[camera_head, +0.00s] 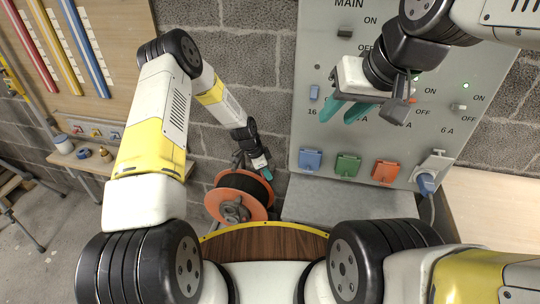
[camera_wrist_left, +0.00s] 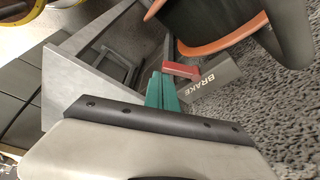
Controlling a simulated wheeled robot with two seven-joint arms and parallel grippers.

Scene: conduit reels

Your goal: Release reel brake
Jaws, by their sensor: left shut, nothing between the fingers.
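The orange-rimmed reel (camera_head: 238,196) stands low by the block wall in the head view. My left gripper (camera_head: 263,167) is at the reel's right upper edge, shut and empty. In the left wrist view, my left gripper's teal fingers (camera_wrist_left: 161,88) are beside a red brake lever (camera_wrist_left: 182,71). The lever sits at a grey plate marked BRAKE (camera_wrist_left: 208,87). The fingertips appear close to the lever's left end; I cannot tell if they touch. Part of the reel (camera_wrist_left: 215,40) shows above. My right gripper (camera_head: 340,112) is open and empty before the switch panel.
The grey switch panel (camera_head: 310,130) carries switches and blue, green and orange sockets, with a blue plug (camera_head: 427,183) at its right. A grey bench surface (camera_head: 345,200) lies below it. A small wooden table (camera_head: 85,160) with small items is at the left.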

